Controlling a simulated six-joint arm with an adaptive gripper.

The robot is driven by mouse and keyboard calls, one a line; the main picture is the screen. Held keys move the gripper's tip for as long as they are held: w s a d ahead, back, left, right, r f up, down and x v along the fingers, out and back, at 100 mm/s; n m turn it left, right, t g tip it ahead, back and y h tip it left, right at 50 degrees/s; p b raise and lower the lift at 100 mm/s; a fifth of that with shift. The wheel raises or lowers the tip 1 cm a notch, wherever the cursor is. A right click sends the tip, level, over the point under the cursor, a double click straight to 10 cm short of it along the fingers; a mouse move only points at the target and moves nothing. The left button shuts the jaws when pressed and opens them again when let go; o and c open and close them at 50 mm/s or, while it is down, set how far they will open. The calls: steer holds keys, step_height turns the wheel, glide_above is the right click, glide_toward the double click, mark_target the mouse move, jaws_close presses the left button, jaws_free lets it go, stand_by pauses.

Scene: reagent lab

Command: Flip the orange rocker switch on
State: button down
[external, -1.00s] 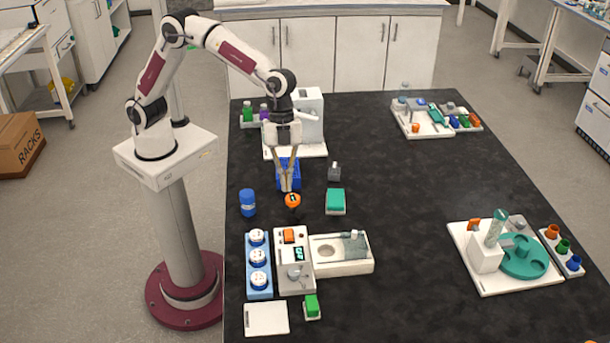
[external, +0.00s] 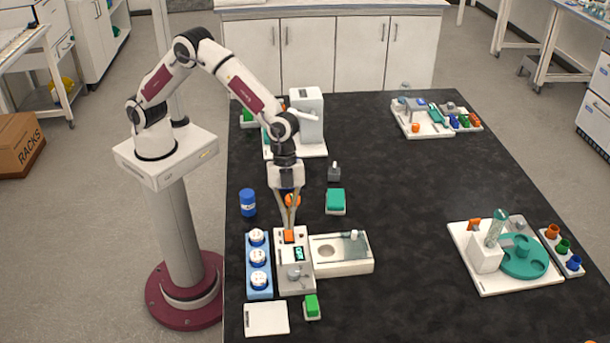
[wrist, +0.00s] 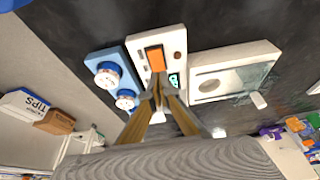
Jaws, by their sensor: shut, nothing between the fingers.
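The orange rocker switch (external: 289,236) sits at the far end of a white control panel (external: 294,276) with a small dark display and a grey knob. In the wrist view the switch (wrist: 156,60) shows just beyond the fingertips. My gripper (external: 288,226) is shut and empty, pointing down at the switch's far edge. In the wrist view its fingertips (wrist: 158,88) meet at the near end of the switch. I cannot tell whether they touch it, and the rocker's tilt is too small to read.
A blue rack (external: 247,285) with white-capped jars stands left of the panel. A white tray (external: 325,271) adjoins it on the right. A blue jar (external: 248,202), an orange item (external: 293,200) and a teal box (external: 335,201) stand behind. The table's middle is clear.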

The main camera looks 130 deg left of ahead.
mark_target(289, 233)
steer(key=shift+x, duration=1)
steer(key=shift+s+a, duration=0.1)
steer(key=shift+a, duration=0.05)
steer(key=shift+d+f, duration=0.25)
steer(key=shift+f, duration=0.2)
steer(key=shift+a, duration=0.2)
steer(key=shift+s+a, duration=0.4)
steer(key=shift+s, duration=0.1)
